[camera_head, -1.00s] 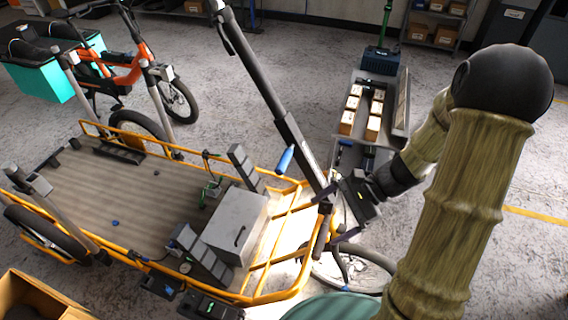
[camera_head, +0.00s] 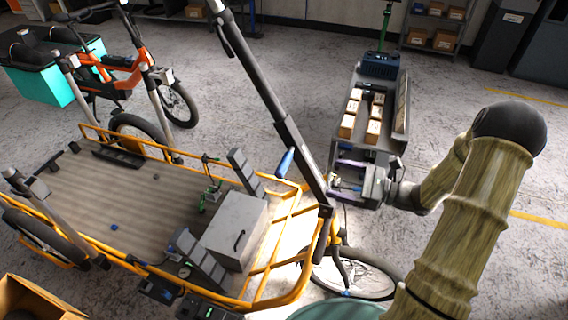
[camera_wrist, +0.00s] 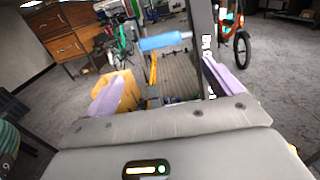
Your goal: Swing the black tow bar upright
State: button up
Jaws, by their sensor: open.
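The black tow bar (camera_head: 265,90) stands up from the front end of the yellow cargo frame, raised and leaning up-left in the head view. A blue handle (camera_head: 285,162) sticks out of its side low down. My gripper (camera_head: 338,175) is open and empty, just right of the bar's lower part, its purple fingers pointing at it. In the wrist view the bar (camera_wrist: 202,45) with white lettering and the blue handle (camera_wrist: 163,41) show ahead, between the spread fingers (camera_wrist: 165,88). Contact with the bar is not visible.
The cargo bike's wooden deck (camera_head: 125,200) carries a grey box (camera_head: 235,228). A grey cart (camera_head: 390,150) with small cartons stands behind my gripper. An orange bike (camera_head: 125,72) is at back left. Floor on the right is clear.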

aim_at(284, 164)
jog(key=p+x, duration=0.2)
jog(key=x, duration=1.4)
jog(key=shift+s+p, duration=0.1)
jog(key=shift+p, duration=0.3)
jog(key=c, duration=1.1)
